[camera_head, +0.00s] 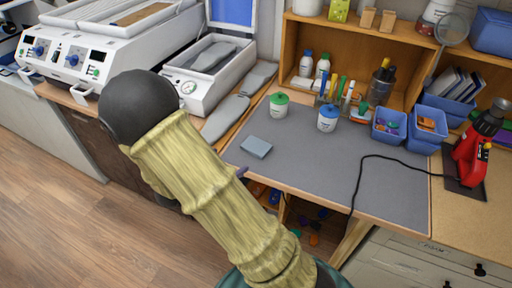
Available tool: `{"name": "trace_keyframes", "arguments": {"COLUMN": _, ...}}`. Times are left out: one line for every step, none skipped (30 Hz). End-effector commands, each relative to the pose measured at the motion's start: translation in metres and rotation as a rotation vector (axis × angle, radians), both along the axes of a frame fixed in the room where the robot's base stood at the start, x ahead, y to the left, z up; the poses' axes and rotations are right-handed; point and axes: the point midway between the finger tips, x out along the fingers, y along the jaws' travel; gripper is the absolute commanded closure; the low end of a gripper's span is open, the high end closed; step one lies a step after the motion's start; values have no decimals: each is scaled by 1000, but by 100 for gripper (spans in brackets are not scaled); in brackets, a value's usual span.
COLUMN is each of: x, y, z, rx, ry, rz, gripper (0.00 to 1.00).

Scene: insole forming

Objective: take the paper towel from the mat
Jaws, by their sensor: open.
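A small blue-grey folded pad (256,147), which looks like the paper towel, lies flat on the left part of the grey mat (330,170). My arm crosses the lower middle of the view, in front of the bench and left of the pad. My gripper does not show.
A green-lidded jar (279,106) and a blue-lidded jar (327,118) stand behind the pad. Blue bins (389,126) stand at the back right. A black cord (375,156) from the red tool (470,158) crosses the mat. The mat's middle is clear.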

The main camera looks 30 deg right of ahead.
Motion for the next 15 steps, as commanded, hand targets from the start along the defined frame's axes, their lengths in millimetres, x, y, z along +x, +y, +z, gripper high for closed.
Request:
{"name": "trace_keyframes", "arguments": {"x": 3, "y": -9, "z": -4, "rx": -1, "ry": 2, "rz": -3, "gripper": 0}}
{"name": "trace_keyframes", "arguments": {"x": 6, "y": -13, "z": -6, "rx": -2, "ry": 1, "rz": -4, "gripper": 0}}
{"name": "trace_keyframes", "arguments": {"x": 9, "y": -19, "z": -8, "rx": -2, "ry": 1, "rz": -5, "gripper": 0}}
{"name": "trace_keyframes", "arguments": {"x": 11, "y": -23, "z": -11, "rx": -2, "ry": 2, "rz": -3, "gripper": 0}}
{"name": "trace_keyframes", "arguments": {"x": 13, "y": -28, "z": -13, "rx": -1, "ry": 2, "rz": -4, "gripper": 0}}
{"name": "trace_keyframes", "arguments": {"x": 17, "y": -33, "z": -15, "rx": -1, "ry": 1, "rz": -4, "gripper": 0}}
{"name": "trace_keyframes", "arguments": {"x": 19, "y": -38, "z": -17, "rx": -2, "ry": 1, "rz": -4, "gripper": 0}}
{"name": "trace_keyframes", "arguments": {"x": 21, "y": -42, "z": -19, "rx": -2, "ry": 2, "rz": -3, "gripper": 0}}
{"name": "trace_keyframes", "arguments": {"x": 24, "y": -48, "z": -22, "rx": -1, "ry": 2, "rz": -4, "gripper": 0}}
{"name": "trace_keyframes", "arguments": {"x": 27, "y": -51, "z": -24, "rx": -1, "ry": 1, "rz": -3, "gripper": 0}}
{"name": "trace_keyframes", "arguments": {"x": 28, "y": -55, "z": -25, "rx": 0, "ry": 0, "rz": -3, "gripper": 0}}
{"name": "trace_keyframes", "arguments": {"x": 31, "y": -59, "z": -28, "rx": 1, "ry": 1, "rz": -2, "gripper": 0}}
{"name": "trace_keyframes", "arguments": {"x": 32, "y": -61, "z": -29, "rx": -1, "ry": 1, "rz": -1, "gripper": 0}}
{"name": "trace_keyframes", "arguments": {"x": 33, "y": -62, "z": -29, "rx": -1, "ry": 1, "rz": -1, "gripper": 0}}
{"name": "trace_keyframes", "arguments": {"x": 34, "y": -64, "z": -30, "rx": -1, "ry": 1, "rz": -1, "gripper": 0}}
